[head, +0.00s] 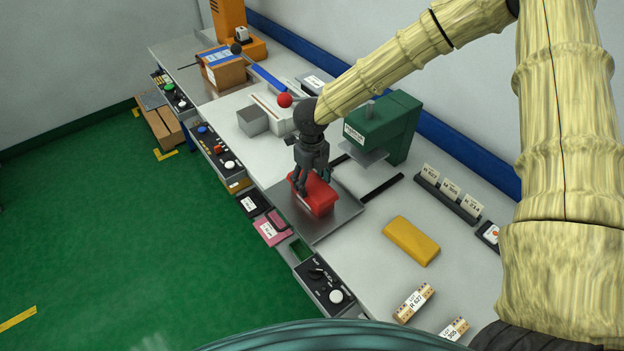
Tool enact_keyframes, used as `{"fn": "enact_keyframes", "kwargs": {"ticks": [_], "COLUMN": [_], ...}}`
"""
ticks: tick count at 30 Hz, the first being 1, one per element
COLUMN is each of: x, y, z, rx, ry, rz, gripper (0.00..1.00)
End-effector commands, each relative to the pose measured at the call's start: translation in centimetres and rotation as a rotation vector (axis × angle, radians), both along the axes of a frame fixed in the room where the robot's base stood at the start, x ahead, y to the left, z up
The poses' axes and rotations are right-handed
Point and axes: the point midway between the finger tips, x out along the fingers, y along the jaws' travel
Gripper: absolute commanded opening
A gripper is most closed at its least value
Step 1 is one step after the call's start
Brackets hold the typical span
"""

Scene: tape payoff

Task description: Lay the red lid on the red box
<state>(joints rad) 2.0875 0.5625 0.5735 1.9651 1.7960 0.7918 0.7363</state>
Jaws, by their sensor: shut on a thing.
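My gripper (313,183) points down over the metal plate on the bench and is shut on the red lid (316,189). The red box (321,210) shows directly below the lid, on the plate. The lid looks level and lined up over the box. From this view I cannot tell whether the lid touches the box rim or hovers just above it. The fingers hide part of the lid and its far side.
The metal plate (345,215) has bare room around the box. A green press-like machine (390,125) stands close behind. A yellow block (411,240) lies to the right. Labelled cards (450,193) stand near the blue rail. A control panel (325,284) is at the front edge.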

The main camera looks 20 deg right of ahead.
Motion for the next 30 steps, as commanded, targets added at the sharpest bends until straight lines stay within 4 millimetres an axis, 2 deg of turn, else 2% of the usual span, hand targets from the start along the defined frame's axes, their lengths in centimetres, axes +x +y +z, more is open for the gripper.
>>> {"fn": "enact_keyframes", "kwargs": {"ticks": [30], "x": [0.0], "y": [0.0], "z": [-1.0], "rx": [0.000], "ry": [0.000], "rz": [0.000], "gripper": [0.44]}}
